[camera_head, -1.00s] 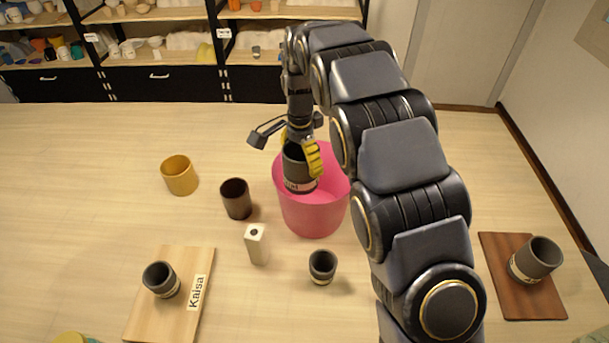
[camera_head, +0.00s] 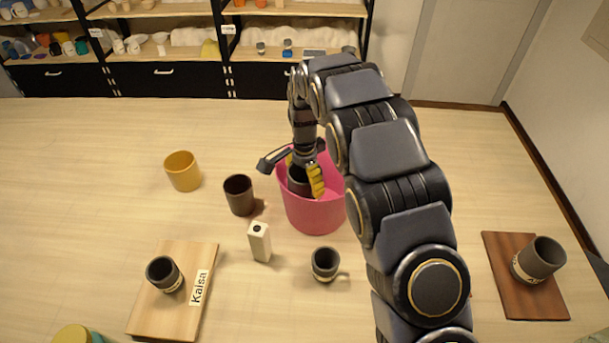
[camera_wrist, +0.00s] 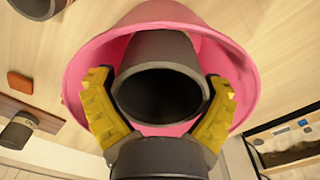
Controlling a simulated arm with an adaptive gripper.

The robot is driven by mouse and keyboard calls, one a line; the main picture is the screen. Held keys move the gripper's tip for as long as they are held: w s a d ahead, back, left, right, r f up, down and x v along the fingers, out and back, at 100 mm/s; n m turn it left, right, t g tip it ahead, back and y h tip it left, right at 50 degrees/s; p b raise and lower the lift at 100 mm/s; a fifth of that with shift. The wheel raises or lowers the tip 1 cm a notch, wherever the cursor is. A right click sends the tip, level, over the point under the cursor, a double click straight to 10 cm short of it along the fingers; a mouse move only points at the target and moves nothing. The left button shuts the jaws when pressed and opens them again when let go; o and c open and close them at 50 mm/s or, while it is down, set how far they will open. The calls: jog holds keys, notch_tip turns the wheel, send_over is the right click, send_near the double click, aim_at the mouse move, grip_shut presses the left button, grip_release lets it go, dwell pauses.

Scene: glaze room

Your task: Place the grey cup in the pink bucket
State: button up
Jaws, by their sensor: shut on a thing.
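The pink bucket (camera_head: 318,213) stands on the table near the middle of the head view. Its rim also shows in the wrist view (camera_wrist: 247,78). My gripper (camera_head: 304,178) reaches down into the bucket's mouth, with its yellow fingers (camera_wrist: 158,105) on either side of a grey cup (camera_wrist: 160,47). It is shut on this cup, which also shows between the fingers in the head view (camera_head: 298,184). The cup is within the bucket's rim, its open mouth towards the wrist. Its lower part is hidden by the bucket wall, and I cannot tell whether it touches the bottom.
A dark brown cup (camera_head: 239,196) and a yellow cup (camera_head: 182,172) stand left of the bucket. A cream block (camera_head: 259,242) and a dark mug (camera_head: 325,264) are in front. Dark cups rest on a "Kaisa" board (camera_head: 160,318) and a brown board (camera_head: 497,256).

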jog(key=shift+f, duration=0.25)
jog(key=o, duration=0.9)
notch_tip(320, 180, up, 13)
jog(key=shift+r, duration=0.15)
jog(key=s+d+r+n, duration=0.2)
jog(key=s+d+r, duration=0.1)
jog(key=s+d, duration=0.3)
jog(key=s+d+r+n, duration=0.2)
jog(key=s+d+r, duration=0.15)
jog(key=s, duration=0.55)
jog(key=s+d+n, duration=0.1)
jog(key=s+n, duration=0.1)
jog(key=s, duration=0.4)
jog(key=s+d+f+n+g, duration=0.1)
jog(key=s+n, duration=0.1)
jog(key=s, duration=0.5)
jog(key=s+d+f+n, duration=0.1)
jog(key=s+d+n, duration=0.1)
jog(key=s, duration=0.5)
jog(key=shift+s+f+g, duration=0.15)
jog(key=shift+f+g, duration=0.05)
jog(key=shift+g, duration=0.1)
